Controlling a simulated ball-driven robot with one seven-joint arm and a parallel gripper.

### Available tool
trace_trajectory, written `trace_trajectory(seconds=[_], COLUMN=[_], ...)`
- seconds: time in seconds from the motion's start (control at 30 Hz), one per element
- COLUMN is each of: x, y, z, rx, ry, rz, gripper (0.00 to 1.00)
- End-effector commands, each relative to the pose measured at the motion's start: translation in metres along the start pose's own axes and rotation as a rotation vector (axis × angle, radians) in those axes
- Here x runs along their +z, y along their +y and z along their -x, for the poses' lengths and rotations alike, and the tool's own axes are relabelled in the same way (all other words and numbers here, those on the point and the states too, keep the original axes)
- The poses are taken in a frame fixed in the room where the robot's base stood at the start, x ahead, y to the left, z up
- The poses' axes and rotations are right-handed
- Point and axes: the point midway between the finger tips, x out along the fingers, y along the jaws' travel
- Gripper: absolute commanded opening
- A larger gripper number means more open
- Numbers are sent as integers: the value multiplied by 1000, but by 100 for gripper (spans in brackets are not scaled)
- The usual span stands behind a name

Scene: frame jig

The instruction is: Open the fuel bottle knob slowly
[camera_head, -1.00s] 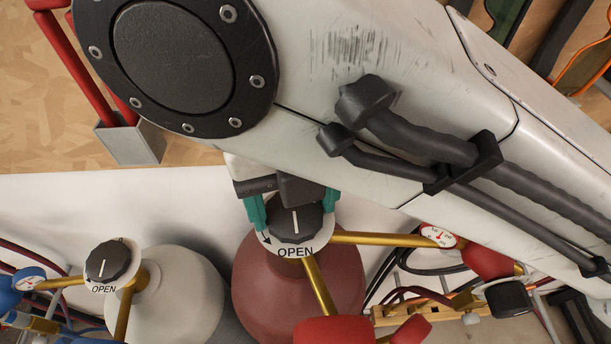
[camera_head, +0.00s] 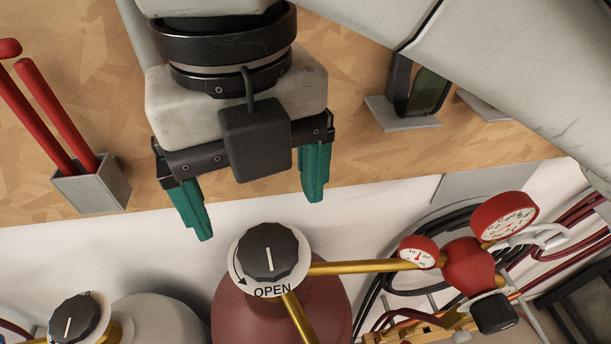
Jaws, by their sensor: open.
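The dark red bottle (camera_head: 240,312) stands at the bottom middle. Its black knob (camera_head: 268,250), with a white pointer line, sits on a white disc marked OPEN (camera_head: 272,290) with a curved arrow. My gripper (camera_head: 257,217) has two teal fingers spread wide and empty. It is above the knob in the picture, and the fingertips are apart from it. The pale bottle (camera_head: 155,322) at lower left has a similar black knob (camera_head: 78,318). The bottom of the red bottle is cut off by the frame.
A brass pipe (camera_head: 360,267) runs right from the red bottle to a red regulator (camera_head: 467,265) with gauges. Black hoses (camera_head: 400,250) loop behind it. A grey holder (camera_head: 92,186) with red rods stands at left. My arm crosses the upper right.

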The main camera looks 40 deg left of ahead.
Motion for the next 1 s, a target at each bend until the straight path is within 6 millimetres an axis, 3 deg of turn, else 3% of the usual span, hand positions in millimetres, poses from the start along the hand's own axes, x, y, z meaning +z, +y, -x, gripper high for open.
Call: trace_trajectory(seconds=[0.1, 0.3, 1.0], x=[0, 0, 0], y=[0, 0, 0], z=[20, 39, 43], rx=[-2, 0, 1], ry=[-2, 0, 0], rz=[-1, 0, 1], gripper=[91, 91, 91])
